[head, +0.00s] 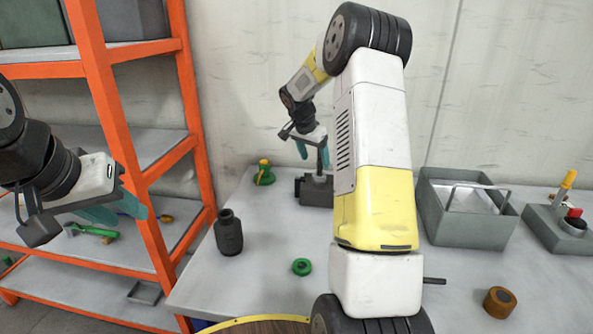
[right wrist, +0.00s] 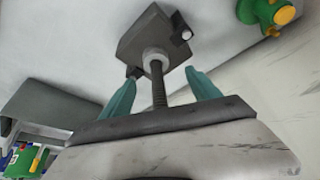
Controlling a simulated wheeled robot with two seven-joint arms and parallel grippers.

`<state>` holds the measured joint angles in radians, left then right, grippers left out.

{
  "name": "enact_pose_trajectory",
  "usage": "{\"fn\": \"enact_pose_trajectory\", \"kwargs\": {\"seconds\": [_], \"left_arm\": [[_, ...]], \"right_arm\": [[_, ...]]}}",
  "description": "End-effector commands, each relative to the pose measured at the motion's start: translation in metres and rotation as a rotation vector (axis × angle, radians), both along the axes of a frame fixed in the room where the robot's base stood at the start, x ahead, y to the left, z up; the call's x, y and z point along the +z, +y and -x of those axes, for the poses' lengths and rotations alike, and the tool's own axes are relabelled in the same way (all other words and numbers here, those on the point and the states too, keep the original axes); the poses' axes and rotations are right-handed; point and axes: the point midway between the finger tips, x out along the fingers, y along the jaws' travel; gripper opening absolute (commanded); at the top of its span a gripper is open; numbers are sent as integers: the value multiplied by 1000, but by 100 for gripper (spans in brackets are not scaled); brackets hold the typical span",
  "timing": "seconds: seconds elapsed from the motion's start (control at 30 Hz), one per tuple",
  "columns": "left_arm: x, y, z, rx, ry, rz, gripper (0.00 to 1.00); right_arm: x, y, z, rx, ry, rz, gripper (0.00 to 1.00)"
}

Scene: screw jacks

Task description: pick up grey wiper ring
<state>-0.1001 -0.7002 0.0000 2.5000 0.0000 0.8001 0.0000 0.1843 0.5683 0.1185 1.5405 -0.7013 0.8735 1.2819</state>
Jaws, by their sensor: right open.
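A dark grey screw jack (head: 316,190) stands at the back of the table, partly hidden by my right arm. In the right wrist view its blocky body (right wrist: 150,40) has a pale grey collar (right wrist: 155,60) around the base of a dark threaded screw (right wrist: 159,92). This collar may be the grey wiper ring; I cannot be sure. My right gripper (head: 313,157) is open above the jack. Its teal fingers (right wrist: 161,92) are on either side of the screw, with the collar beyond their tips. My left gripper (head: 122,210) hangs by the orange shelf; its finger gap is unclear.
A dark bottle-like jack (head: 228,234), a green ring (head: 301,267) and a brown ring (head: 499,302) stand apart on the table. A green part with an orange top (head: 264,174) is left of the jack. A grey bin (head: 450,215) and a lever device (head: 558,230) are at right.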

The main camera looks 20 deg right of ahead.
Motion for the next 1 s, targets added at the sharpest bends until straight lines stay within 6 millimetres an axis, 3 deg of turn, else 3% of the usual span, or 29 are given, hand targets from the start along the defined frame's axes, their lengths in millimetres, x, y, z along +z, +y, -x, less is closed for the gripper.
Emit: {"fn": "enact_pose_trajectory", "kwargs": {"seconds": [0.5, 0.73, 1.0], "left_arm": [[0, 0, 0, 0, 0, 0, 36], [0, 0, 0, 0, 0, 0, 36], [0, 0, 0, 0, 0, 0, 36]], "right_arm": [[-59, -18, -6, -1, 3, -1, 71], [-60, -18, -7, 1, 1, -1, 71], [-59, -18, -7, 2, 1, 0, 18]]}}
